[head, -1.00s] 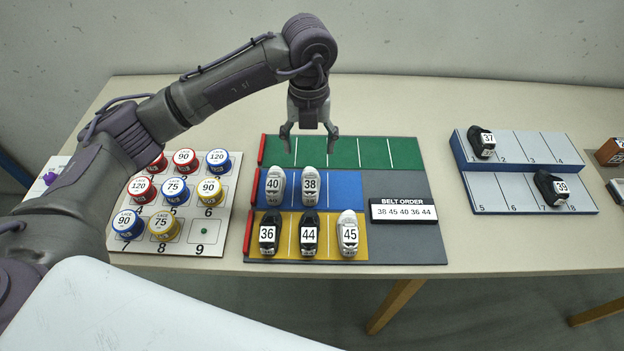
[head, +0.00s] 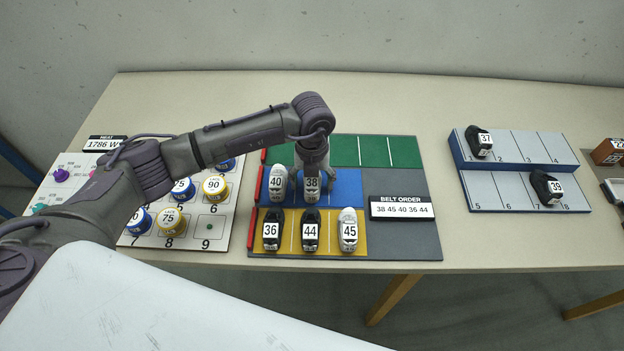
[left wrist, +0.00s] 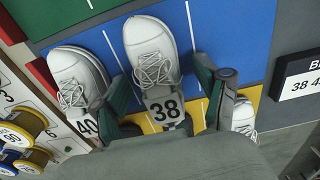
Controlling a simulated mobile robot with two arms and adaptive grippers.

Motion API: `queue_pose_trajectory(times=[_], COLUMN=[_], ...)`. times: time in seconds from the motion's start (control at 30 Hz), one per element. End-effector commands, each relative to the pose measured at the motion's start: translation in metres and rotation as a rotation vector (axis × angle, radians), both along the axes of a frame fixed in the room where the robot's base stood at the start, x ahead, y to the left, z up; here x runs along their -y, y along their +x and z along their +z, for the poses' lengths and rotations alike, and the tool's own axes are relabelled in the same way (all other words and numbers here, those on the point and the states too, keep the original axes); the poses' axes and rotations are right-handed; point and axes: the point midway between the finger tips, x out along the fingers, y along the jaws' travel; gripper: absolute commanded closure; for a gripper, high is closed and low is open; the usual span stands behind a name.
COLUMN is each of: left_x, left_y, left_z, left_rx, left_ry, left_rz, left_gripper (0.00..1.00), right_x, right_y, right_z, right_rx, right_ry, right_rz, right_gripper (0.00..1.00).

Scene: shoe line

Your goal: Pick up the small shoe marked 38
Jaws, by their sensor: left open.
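The small white shoe marked 38 (head: 312,187) stands on the blue lane (head: 346,186) of the board, right of the white shoe marked 40 (head: 277,183). My left gripper (head: 313,190) is lowered over shoe 38 and partly hides it. In the left wrist view the open fingers stand on either side of shoe 38 (left wrist: 152,52), with its 38 tag between them. One finger is in the narrow space beside shoe 40 (left wrist: 80,78). I cannot tell whether the fingers touch shoe 38. My right gripper is not in view.
Shoes 36 (head: 271,230), 44 (head: 311,231) and 45 (head: 348,230) stand on the yellow lane in front. The belt order sign (head: 402,207) is to the right. A grey rack (head: 520,198) holds shoes 37 and 39. Lace spools (head: 172,221) stand at left.

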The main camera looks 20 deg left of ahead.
Motion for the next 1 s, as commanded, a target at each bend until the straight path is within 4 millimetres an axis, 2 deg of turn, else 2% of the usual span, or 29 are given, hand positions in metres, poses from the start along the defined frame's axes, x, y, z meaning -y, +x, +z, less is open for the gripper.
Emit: queue_pose_trajectory(times=[0.2, 0.5, 0.6, 0.87, 1.0], left_x=[0.0000, -0.0001, 0.0000, -0.0001, -0.0002], left_y=[0.0002, 0.0003, 0.0004, 0.0006, 0.0011], left_z=[-0.0008, -0.0004, -0.0002, 0.0011, 0.0090], left_rx=[0.001, 0.001, 0.001, 0.001, 0.003], left_ry=[-0.001, -0.001, -0.001, -0.001, 0.000], left_rz=[0.000, 0.000, 0.000, 0.000, 0.000], left_gripper=[0.28, 0.78, 0.91, 0.91, 0.91], right_x=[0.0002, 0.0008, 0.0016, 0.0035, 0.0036], right_y=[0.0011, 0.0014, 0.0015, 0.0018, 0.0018], right_z=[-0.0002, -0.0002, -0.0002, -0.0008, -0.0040], right_rx=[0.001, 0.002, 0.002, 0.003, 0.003], right_ry=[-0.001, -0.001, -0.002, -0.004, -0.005], right_rz=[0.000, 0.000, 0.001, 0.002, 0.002], right_gripper=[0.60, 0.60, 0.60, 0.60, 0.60])
